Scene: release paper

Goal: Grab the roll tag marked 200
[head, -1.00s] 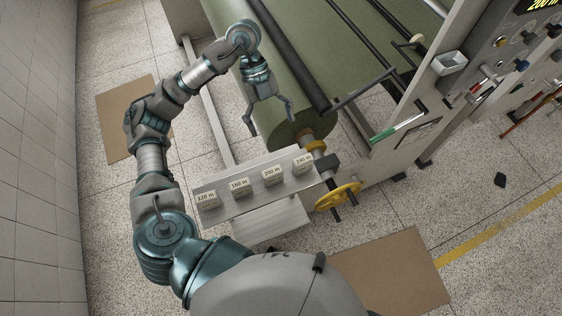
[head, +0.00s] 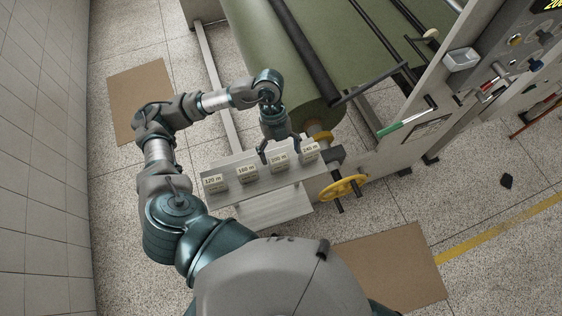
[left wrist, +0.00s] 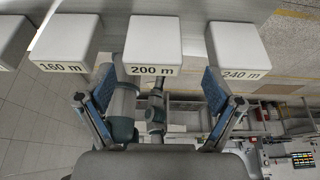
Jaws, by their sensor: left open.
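The 200 m roll tag (head: 279,160) is a small white block on the grey shelf (head: 230,197), third from the left in a row. In the left wrist view the 200 m tag (left wrist: 154,45) is centred ahead, between the spread fingers. My left gripper (head: 281,155) is open and empty, just above and behind the 200 m tag in the head view. In the left wrist view the left gripper (left wrist: 158,103) has blue finger pads on either side, apart from the tag. My right gripper is not in view.
The 120 m tag (head: 213,184), 160 m tag (head: 246,174) and 240 m tag (head: 310,152) stand on the same shelf, with narrow gaps. A green roll (head: 285,60) is just behind. A yellow handwheel (head: 343,188) is at the shelf's right end.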

